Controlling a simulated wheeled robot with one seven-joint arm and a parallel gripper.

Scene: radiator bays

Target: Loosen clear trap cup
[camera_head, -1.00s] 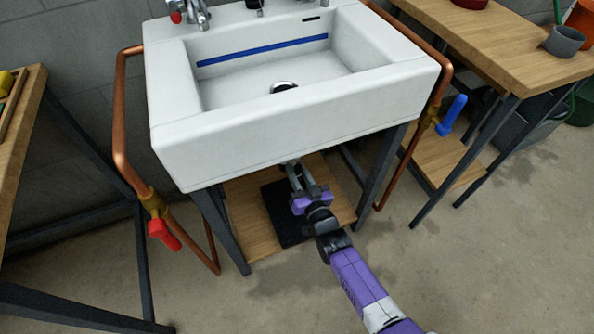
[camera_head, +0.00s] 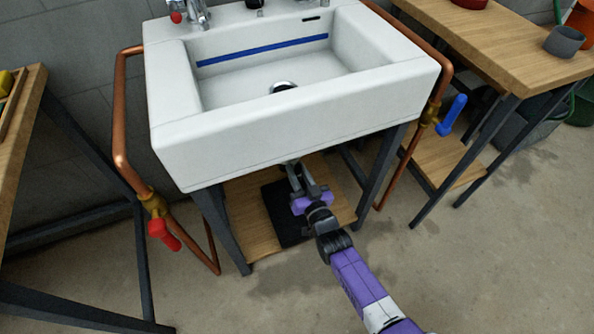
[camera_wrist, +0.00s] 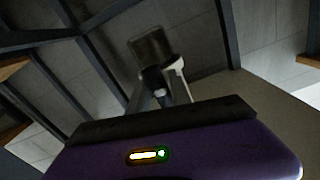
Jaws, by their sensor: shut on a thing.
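My gripper (camera_head: 299,178) reaches in under the front edge of the white sink (camera_head: 290,115). In the wrist view my gripper (camera_wrist: 158,76) is shut on a dark, see-through, box-like piece, which looks like the clear trap cup (camera_wrist: 151,42). The cup sticks out beyond the fingertips, and its lower part is between the fingers. The sink's front wall hides the cup in the head view. The dim light does not show whether the cup is still joined to the drain above.
A wooden shelf (camera_head: 240,215) with a black mat (camera_head: 284,222) lies below my gripper. The sink stand's dark legs (camera_head: 220,232) are on both sides. Copper pipes carry a red-handled valve (camera_head: 163,234) at left and a blue-handled valve (camera_head: 452,114) at right.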

